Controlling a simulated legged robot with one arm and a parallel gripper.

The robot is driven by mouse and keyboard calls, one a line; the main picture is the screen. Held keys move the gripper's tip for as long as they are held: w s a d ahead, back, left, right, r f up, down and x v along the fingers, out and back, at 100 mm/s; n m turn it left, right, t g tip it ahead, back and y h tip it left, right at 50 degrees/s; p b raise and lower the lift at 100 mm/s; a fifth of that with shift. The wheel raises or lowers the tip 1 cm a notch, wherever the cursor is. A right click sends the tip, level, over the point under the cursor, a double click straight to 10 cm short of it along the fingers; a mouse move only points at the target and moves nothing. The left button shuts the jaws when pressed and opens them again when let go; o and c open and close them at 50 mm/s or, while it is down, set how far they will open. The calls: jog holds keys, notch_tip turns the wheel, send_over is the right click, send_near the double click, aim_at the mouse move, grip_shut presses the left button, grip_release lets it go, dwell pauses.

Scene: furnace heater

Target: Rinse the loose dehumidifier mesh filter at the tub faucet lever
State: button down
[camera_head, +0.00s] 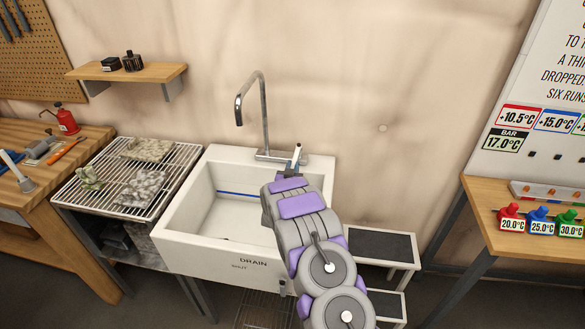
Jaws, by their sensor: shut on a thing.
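The tub is a white sink (183,215) marked "DRAIN" on its front. A tall chrome faucet (263,110) rises behind it, its spout curving left over the basin. No stream of water shows under the spout. The short upright faucet lever (297,154) is at the back right of the sink. My gripper (291,171) is at this lever and appears shut on it; my arm hides most of the jaws. I cannot pick out the mesh filter for sure. Two flat greyish mottled pieces (147,149) lie on the rack, and the arm hides the right of the basin.
A wire drying rack (112,160) left of the sink also holds a crumpled greenish cloth (89,178). A wooden bench (50,190) with tools stands further left. A step stool (385,247) is right of the sink. A table (495,240) with coloured weights stands at far right.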

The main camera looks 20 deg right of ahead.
jog(key=shift+s+d+r+n+t+y+p, duration=0.15)
jog(key=shift+s+d+n+t+y, duration=0.2)
jog(key=shift+d+n+y, duration=0.35)
jog(key=shift+s+d+f+n+t+y+p, duration=0.1)
jog(key=shift+s+d+n+t+y, duration=0.15)
jog(key=shift+d+n+t+y, duration=0.5)
jog(key=shift+s+d+r+n+y+p, duration=0.15)
jog(key=shift+s+d+n+y, duration=0.25)
jog(key=shift+y, duration=0.55)
jog(key=shift+w+d, duration=0.1)
jog(key=c, duration=1)
grip_release()
jog(key=shift+f, duration=0.1)
jog(key=p+v, duration=0.2)
jog(key=v, duration=1)
